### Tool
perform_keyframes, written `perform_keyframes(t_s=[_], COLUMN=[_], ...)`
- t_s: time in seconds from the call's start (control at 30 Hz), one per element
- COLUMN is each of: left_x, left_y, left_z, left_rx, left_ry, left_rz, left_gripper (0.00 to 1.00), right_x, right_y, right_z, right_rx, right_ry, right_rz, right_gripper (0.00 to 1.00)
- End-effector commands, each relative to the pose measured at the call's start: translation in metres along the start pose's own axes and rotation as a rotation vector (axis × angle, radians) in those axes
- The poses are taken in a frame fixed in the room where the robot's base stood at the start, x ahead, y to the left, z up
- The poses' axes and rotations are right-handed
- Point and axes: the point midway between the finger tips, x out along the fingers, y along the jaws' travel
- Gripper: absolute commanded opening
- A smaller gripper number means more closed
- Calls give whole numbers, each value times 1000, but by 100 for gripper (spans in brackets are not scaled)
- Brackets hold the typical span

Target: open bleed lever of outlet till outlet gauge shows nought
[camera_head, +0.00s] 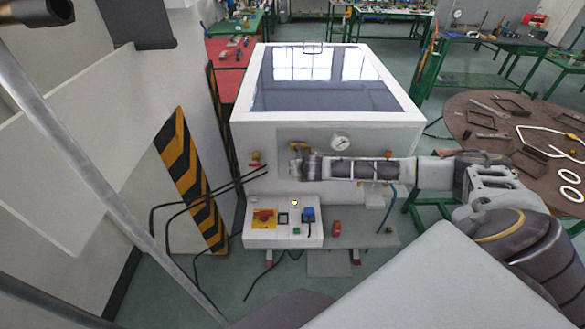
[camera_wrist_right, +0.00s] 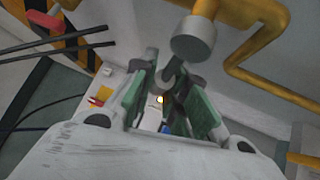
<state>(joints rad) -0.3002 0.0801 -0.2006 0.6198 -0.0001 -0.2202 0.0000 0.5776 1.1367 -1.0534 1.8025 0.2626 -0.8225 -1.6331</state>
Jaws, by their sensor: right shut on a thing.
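My right gripper (camera_head: 297,163) reaches in from the right along the front of the white generator cabinet. In the right wrist view its green-padded fingers (camera_wrist_right: 168,82) are closed around a small grey part below a grey round fitting (camera_wrist_right: 193,40) on a yellow pipe (camera_wrist_right: 262,70). This part appears to be the bleed lever; the fingers hide much of it. A round white gauge (camera_head: 341,142) sits on the panel just above the gripper. Its needle is too small to read. My left gripper is not in view.
A red-handled valve (camera_head: 256,158) is left of the gripper, with black cables below. A control box (camera_head: 283,230) with a red switch stands under the panel. A striped black-and-yellow post (camera_head: 190,180) is at left. A round table (camera_head: 480,118) is at right.

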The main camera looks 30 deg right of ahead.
Motion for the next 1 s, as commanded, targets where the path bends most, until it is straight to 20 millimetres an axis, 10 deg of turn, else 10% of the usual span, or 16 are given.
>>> perform_keyframes(t_s=[0.9,1.0], left_x=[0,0], left_y=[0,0], left_z=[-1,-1], left_rx=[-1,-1], left_ry=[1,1], left_rz=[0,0], left_gripper=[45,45], right_x=[-2,-2], right_y=[-13,-13], right_z=[-2,-2], right_rx=[-134,-133], right_ry=[40,39], right_rz=[-134,-134], right_gripper=[0,28])
